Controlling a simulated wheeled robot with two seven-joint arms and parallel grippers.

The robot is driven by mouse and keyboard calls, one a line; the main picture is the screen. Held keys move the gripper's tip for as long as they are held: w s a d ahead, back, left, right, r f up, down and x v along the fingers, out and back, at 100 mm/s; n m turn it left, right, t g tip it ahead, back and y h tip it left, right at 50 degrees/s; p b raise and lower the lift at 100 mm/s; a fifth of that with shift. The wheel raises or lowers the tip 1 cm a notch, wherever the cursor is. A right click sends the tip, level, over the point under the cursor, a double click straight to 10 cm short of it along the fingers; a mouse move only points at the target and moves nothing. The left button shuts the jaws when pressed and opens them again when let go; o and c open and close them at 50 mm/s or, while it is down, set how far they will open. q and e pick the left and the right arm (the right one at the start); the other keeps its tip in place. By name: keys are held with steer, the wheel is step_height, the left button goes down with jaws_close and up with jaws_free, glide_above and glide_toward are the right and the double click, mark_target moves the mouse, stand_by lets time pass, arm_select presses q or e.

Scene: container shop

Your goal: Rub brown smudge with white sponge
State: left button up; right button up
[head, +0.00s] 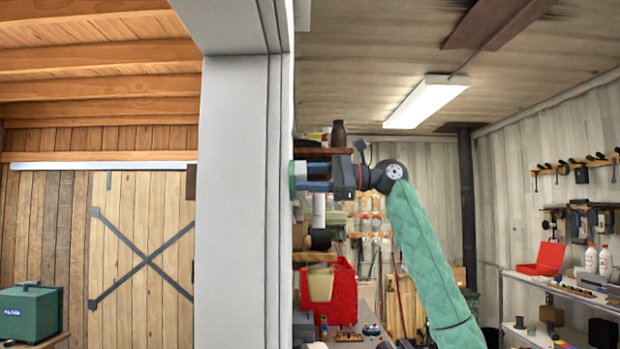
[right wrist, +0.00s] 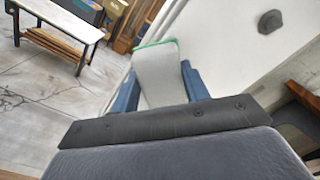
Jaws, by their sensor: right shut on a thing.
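My right gripper (head: 312,178) reaches left to the edge of the pale pillar (head: 235,200) in the head view. Its blue fingers are shut on the white sponge (head: 299,171), which has a green layer at its outer end. In the right wrist view the sponge (right wrist: 160,82) sits between the two blue fingers, its green edge pointing away from me. A white panel (right wrist: 225,50) lies beside and beyond it there. I cannot tell whether the sponge touches the panel or pillar. My left gripper is not in view.
A shelf (head: 322,153) with bottles is close behind my right gripper, and a red bin (head: 343,295) stands below. A white-topped table (right wrist: 62,22) stands on the floor at upper left in the wrist view.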

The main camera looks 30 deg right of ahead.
steer(key=shift+a+p, duration=0.1)
steer(key=shift+p, duration=0.65)
stand_by(0.9)
steer(key=shift+s, duration=0.1)
steer(key=shift+b+v, duration=0.3)
steer(key=shift+v, duration=2.6)
steer(key=v, duration=0.3)
